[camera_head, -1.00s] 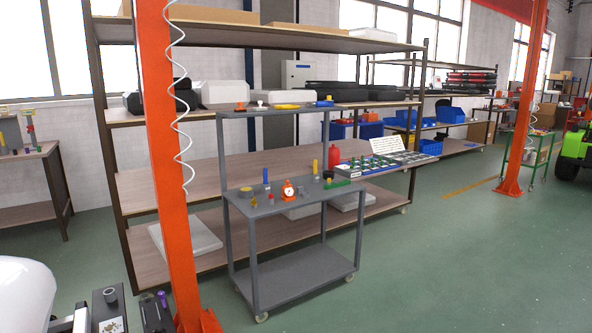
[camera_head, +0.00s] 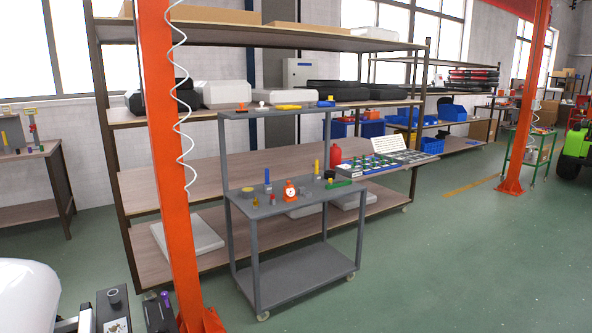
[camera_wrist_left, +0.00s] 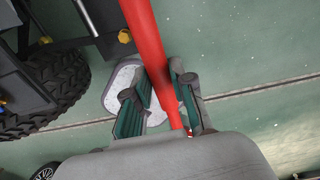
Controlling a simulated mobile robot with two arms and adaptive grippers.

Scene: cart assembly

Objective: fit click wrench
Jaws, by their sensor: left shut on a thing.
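My left gripper (camera_wrist_left: 160,105) shows in the left wrist view, with its two green-lined fingers on either side of a long red bar (camera_wrist_left: 150,45). It is shut on this bar, which runs from the top of the picture down between the fingers. The bar's far end is out of the picture, and I cannot tell whether it is the click wrench. No click wrench can be made out for sure in the head view. My right gripper is not in view.
A grey cart (camera_head: 290,277) with small tools on its upper shelves stands mid-floor before a long shelf rack (camera_head: 160,185). An orange post (camera_head: 168,130) stands left of it. A large black tyre (camera_wrist_left: 50,90) is left of the red bar. Green floor (camera_head: 460,260) is clear at right.

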